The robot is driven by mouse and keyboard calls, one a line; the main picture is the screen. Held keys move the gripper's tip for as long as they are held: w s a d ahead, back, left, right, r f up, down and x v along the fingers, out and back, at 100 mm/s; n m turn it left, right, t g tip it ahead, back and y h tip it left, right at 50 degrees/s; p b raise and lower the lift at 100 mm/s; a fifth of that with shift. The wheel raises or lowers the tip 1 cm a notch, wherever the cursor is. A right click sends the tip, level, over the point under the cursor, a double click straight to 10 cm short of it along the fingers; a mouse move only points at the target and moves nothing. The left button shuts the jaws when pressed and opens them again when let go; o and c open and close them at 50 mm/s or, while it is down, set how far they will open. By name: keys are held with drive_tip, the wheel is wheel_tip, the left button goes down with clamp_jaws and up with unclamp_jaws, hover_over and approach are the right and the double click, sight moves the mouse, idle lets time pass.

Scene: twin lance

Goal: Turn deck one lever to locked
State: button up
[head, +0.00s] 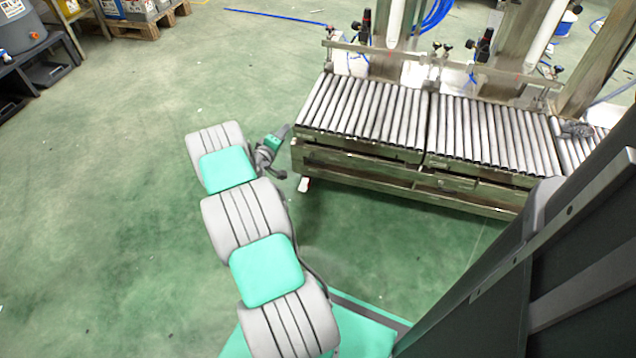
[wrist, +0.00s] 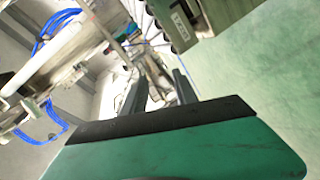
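I cannot pick out the deck one lever for certain. Black-topped upright fittings (head: 367,24) stand behind the rollers, with another (head: 484,44) farther right, but I cannot tell whether either is a lever. Metal parts beyond the fingers are too small to name.
A grey-green box with a small unreadable label (wrist: 181,18) is at the top of the wrist view. Blue hoses (head: 436,14) hang behind the conveyor. A dark bench (head: 36,62) stands far left. The green floor left of my arm is clear.

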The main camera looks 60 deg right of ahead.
sight(318, 163)
drive_tip(key=s+d+f+n+h+b, duration=0.1)
drive_tip(key=s+f+n+b, duration=0.15)
drive_tip(key=s+f, duration=0.45)
drive_tip(key=s+f+n+h+b, duration=0.1)
drive_tip(key=s+f+n+b, duration=0.2)
drive_tip(key=f, duration=0.9)
drive_tip(key=shift+m+t, duration=0.4)
drive_tip(key=shift+m, duration=0.05)
drive_tip(key=d+b, duration=0.1)
drive_tip(key=d, duration=0.4)
drive_tip(key=d+b, duration=0.1)
drive_tip(key=d, duration=0.2)
drive_tip(key=shift+w+r+b, duration=0.25)
drive_tip(key=shift+r+b, duration=0.1)
drive_tip(key=shift+a, duration=0.1)
drive_tip(key=shift+c, duration=0.5)
clamp_jaws()
